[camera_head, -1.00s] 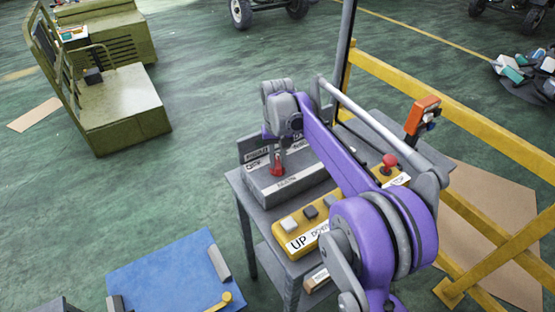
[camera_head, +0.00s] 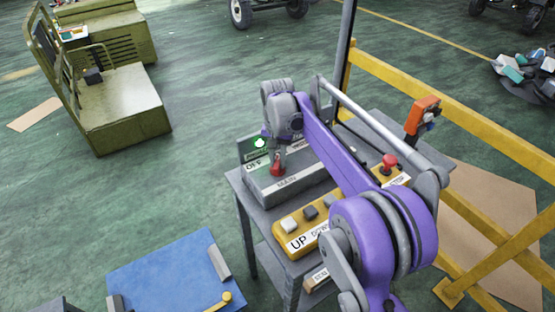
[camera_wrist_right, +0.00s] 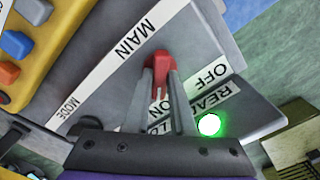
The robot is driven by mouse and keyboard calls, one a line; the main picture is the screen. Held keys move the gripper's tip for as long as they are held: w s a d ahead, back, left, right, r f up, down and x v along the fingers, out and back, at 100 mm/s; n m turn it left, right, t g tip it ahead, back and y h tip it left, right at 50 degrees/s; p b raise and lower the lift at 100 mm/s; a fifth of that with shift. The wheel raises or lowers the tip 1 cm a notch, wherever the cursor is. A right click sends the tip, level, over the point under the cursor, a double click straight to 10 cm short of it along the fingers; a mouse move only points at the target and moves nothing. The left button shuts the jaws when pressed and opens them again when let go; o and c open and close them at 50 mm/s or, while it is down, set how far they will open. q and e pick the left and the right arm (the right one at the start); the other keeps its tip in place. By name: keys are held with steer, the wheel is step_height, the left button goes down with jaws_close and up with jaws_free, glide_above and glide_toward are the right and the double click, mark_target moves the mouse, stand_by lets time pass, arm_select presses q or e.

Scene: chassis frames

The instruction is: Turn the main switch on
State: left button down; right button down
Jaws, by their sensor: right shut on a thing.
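The main switch is a red handle (camera_head: 277,167) on a grey box (camera_head: 291,184) labelled MAIN, on the grey table. In the right wrist view the red handle (camera_wrist_right: 160,66) stands between the fingers, near the ON and OFF labels. My right gripper (camera_head: 277,160) is shut on it; its fingers also show in the right wrist view (camera_wrist_right: 163,95). A green lamp (camera_wrist_right: 209,125) is lit beside the READY label, and it shows in the head view too (camera_head: 260,142). The ON label is partly hidden by the fingers. My left gripper is not seen.
A yellow button box (camera_head: 303,238) marked UP and DOWN stands in front of the switch box. A red stop button (camera_head: 389,161) is at the right. A yellow railing (camera_head: 450,115) runs behind the table.

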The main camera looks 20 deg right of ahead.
mark_target(278, 162)
steer(key=c, duration=0.8)
jaws_free()
steer(key=shift+o, duration=0.2)
step_height(278, 162, up, 11)
steer(key=shift+p, duration=0.45)
steer(key=shift+f, duration=0.15)
